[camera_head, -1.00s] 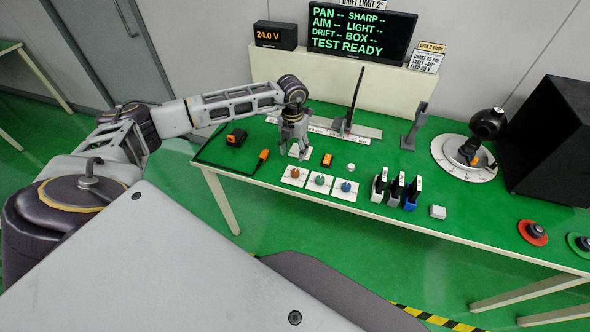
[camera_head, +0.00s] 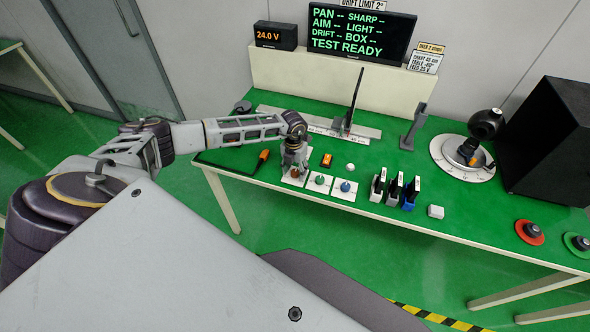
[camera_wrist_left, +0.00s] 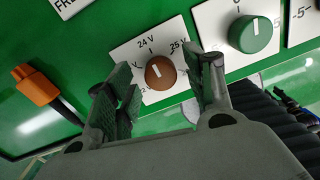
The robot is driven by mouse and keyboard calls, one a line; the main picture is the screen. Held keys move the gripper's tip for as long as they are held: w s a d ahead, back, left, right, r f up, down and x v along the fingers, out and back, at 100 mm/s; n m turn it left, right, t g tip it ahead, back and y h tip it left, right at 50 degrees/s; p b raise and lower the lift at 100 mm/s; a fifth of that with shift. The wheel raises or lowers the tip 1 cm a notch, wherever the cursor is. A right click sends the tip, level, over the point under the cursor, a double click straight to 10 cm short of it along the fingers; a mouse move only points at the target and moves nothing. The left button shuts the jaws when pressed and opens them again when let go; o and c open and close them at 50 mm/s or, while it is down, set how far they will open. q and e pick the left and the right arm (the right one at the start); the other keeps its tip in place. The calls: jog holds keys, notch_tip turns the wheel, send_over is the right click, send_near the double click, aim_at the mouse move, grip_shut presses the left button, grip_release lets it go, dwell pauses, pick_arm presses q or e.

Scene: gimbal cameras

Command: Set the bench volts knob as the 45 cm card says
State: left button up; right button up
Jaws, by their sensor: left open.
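The brown volts knob (camera_wrist_left: 160,73) sits on a white dial plate (camera_wrist_left: 138,54) with 24 V at its top and 25 V to the right. Its pointer seems to face 24 V. In the head view my left gripper (camera_head: 294,166) is low over this plate and partly hides the knob. In the wrist view the left gripper (camera_wrist_left: 162,88) is open, with a finger on each side of the knob; contact is not clear. The 45 cm card (camera_head: 425,62) reads feed 25 V. The small display (camera_head: 268,35) reads 24.0 V. My right gripper is not in view.
Right of the volts knob are a green knob (camera_head: 320,180) and a blue knob (camera_head: 345,186) on their own plates. An orange plug (camera_head: 264,154) with a cable lies to the left. An orange switch (camera_head: 327,160) and white button (camera_head: 350,167) are behind.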

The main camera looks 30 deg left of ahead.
pick_arm(q)
jog(key=shift+f, duration=0.1)
jog(key=shift+c, duration=0.3)
jog(key=c, duration=1)
